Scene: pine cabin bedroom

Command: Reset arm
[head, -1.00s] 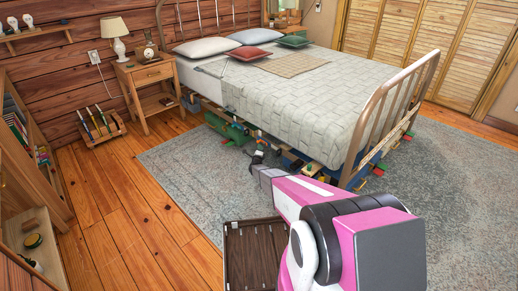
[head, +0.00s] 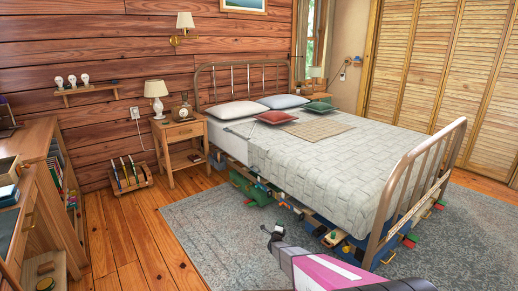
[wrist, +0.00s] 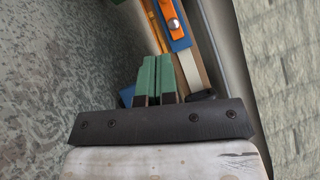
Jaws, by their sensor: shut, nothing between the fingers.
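My gripper (head: 268,230) is low in front of the long side of the bed, over the grey rug, at the end of my pink and grey arm. In the wrist view its two green fingers (wrist: 159,78) are pressed together with nothing held between them. Beyond the fingertips lie a blue and orange item (wrist: 176,28) and other things along the bed's edge. I cannot tell whether the fingers touch any of them.
The bed (head: 320,150) has a metal footboard (head: 425,185) on the right. Toys and a green item (head: 248,188) crowd the space under it. A nightstand (head: 181,133) stands at its head, and a desk (head: 35,165) at left. The rug (head: 215,225) is open left of my arm.

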